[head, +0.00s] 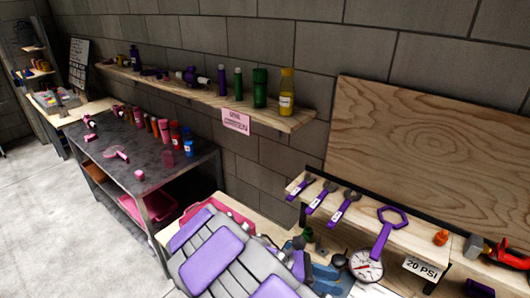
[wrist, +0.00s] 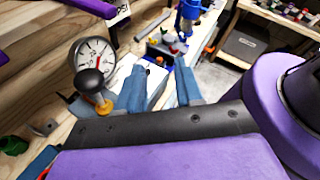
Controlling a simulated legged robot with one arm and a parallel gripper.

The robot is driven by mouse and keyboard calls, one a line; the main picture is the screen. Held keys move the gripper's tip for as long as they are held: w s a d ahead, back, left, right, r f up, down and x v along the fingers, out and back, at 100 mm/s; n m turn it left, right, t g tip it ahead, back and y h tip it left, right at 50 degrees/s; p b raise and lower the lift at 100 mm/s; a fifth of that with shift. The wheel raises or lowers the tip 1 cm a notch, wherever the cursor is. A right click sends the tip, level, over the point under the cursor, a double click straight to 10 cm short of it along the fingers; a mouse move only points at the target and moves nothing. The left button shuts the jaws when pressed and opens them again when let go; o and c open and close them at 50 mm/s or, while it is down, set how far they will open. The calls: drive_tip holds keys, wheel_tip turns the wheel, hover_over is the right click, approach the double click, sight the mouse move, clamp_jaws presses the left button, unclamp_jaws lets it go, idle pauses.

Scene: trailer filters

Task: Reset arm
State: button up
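My gripper (wrist: 165,78) shows in the wrist view with its two blue fingers apart. Only the background shows between them, so it is open and empty. In the head view the blue fingers of my gripper (head: 332,278) are at the bottom, just left of a round white dial gauge (head: 366,265). The gauge also shows in the wrist view (wrist: 97,53), left of the fingers. A black ball knob on an orange base (wrist: 91,82) stands in front of the gauge there. My grey and purple arm fills the bottom middle of the head view.
A wooden ledge (head: 395,240) with purple-handled tools and a "20 PSI" label (head: 420,269) runs along the right. A dark metal table (head: 120,155) stands at left, with a bottle shelf (head: 210,95) on the block wall above. The concrete floor (head: 50,215) is clear at far left.

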drive_tip(key=s+d+r+m+g+y, duration=0.1)
drive_tip(key=s+d+r+m+y, duration=0.15)
drive_tip(key=s+m+y, duration=0.4)
drive_tip(key=s+d+r+m+y, duration=0.1)
drive_tip(key=s+r+m+y, duration=0.3)
drive_tip(key=s+m, duration=0.5)
drive_tip(key=s+a+m+t+y, duration=0.2)
drive_tip(key=s+a+m+y, duration=0.2)
drive_tip(key=s, duration=0.2)
drive_tip(key=shift+s+a+r, duration=0.3)
drive_tip(key=shift+a+r, duration=0.1)
